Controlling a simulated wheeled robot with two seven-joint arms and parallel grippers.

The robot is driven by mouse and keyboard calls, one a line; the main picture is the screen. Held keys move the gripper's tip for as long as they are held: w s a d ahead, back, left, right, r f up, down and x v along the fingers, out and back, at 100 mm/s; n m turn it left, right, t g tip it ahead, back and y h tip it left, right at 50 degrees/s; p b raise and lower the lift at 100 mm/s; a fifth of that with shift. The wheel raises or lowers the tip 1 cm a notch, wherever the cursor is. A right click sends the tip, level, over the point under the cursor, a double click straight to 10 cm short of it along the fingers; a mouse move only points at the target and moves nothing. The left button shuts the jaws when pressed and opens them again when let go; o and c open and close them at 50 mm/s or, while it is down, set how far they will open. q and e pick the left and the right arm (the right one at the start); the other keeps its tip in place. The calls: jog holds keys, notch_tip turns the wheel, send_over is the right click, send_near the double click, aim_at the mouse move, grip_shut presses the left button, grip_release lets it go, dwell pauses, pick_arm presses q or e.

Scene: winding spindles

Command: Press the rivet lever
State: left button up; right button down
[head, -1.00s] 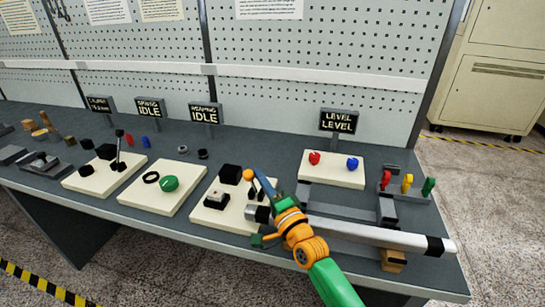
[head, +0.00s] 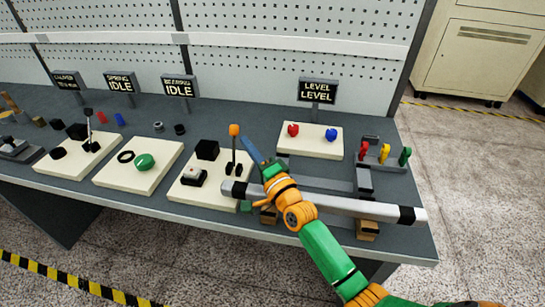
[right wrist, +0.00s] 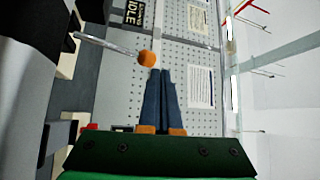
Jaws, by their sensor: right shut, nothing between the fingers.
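The lever with an orange ball knob (head: 234,129) stands nearly upright on a cream board (head: 206,201) in the head view. My right gripper (head: 244,138) is shut and empty, its blue fingers angled up just right of the knob. In the right wrist view the orange knob (right wrist: 147,58) sits just left of and beyond the shut fingertips (right wrist: 160,71); I cannot tell whether they touch. A sign reading IDLE (head: 179,87) stands behind the board. My left gripper is not in view.
A black block (head: 207,150) stands beside the lever. A long grey bar (head: 335,205) lies across the front right, below my right arm. A board with red and blue knobs (head: 311,150) is to the right. Another dark-knobbed lever (head: 89,125) is at left.

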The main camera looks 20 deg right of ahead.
jog(key=v, duration=0.2)
jog(key=f+b+v, duration=0.1)
jog(key=v, duration=0.5)
jog(key=shift+s+a+f+b, duration=0.1)
jog(key=shift+a+f+b, duration=0.05)
jog(key=shift+f+b, duration=0.2)
jog(key=shift+d+f, duration=0.2)
jog(key=shift+d, duration=0.35)
jog(key=shift+s, duration=0.1)
jog(key=shift+a, duration=0.15)
